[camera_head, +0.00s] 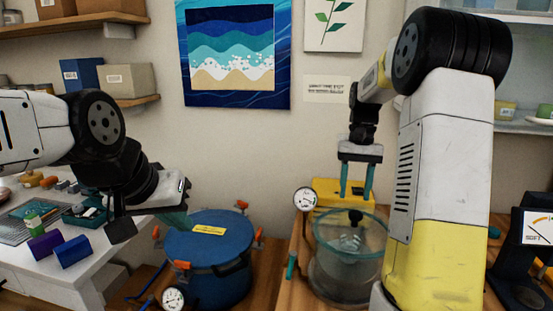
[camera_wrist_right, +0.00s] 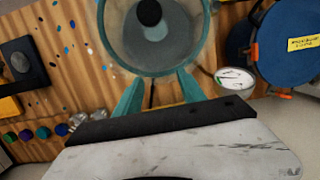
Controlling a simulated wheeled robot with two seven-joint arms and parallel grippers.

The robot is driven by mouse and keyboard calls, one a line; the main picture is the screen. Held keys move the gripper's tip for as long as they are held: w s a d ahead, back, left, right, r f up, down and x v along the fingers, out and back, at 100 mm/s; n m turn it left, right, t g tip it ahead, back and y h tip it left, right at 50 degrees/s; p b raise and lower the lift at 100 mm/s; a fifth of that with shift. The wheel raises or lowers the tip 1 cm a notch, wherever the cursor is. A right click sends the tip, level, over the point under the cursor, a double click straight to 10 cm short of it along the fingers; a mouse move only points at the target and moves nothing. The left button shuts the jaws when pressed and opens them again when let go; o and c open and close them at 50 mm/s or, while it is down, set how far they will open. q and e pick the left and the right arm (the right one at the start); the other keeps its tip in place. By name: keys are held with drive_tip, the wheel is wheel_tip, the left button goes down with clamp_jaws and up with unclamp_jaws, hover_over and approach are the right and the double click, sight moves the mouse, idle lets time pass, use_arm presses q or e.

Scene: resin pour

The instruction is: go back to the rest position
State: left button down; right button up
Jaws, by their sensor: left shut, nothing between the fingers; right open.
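My right gripper (camera_head: 356,180) is open and empty, pointing down above and behind the clear chamber with a glass lid (camera_head: 349,236). In the right wrist view, its two teal fingers (camera_wrist_right: 159,90) are spread at the near edge of the chamber (camera_wrist_right: 153,36); I cannot tell whether they touch it. My left gripper (camera_head: 178,222) is shut and empty, just left of the blue pot (camera_head: 211,262), its fingertips partly hidden behind the wrist.
A gauge (camera_head: 305,199) stands beside the chamber, and another gauge (camera_head: 173,298) sits by the pot. A white table (camera_head: 60,285) with small coloured blocks is at left. A dark device with a dial (camera_head: 540,228) stands at right. Shelves line the wall.

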drive_tip(key=s+a+r+n+t, duration=0.1)
drive_tip(key=s+a+r+t, duration=0.1)
drive_tip(key=s, duration=0.5)
drive_tip(key=s+a+r+n+t+y, duration=0.1)
drive_tip(key=s+a+r+t, duration=0.1)
drive_tip(key=s+a, duration=0.3)
drive_tip(key=s+a+r+n+t, duration=0.1)
drive_tip(key=s+a+t, duration=0.3)
drive_tip(key=s, duration=0.4)
drive_tip(key=shift+v, duration=0.8)
drive_tip(key=shift+a, duration=0.2)
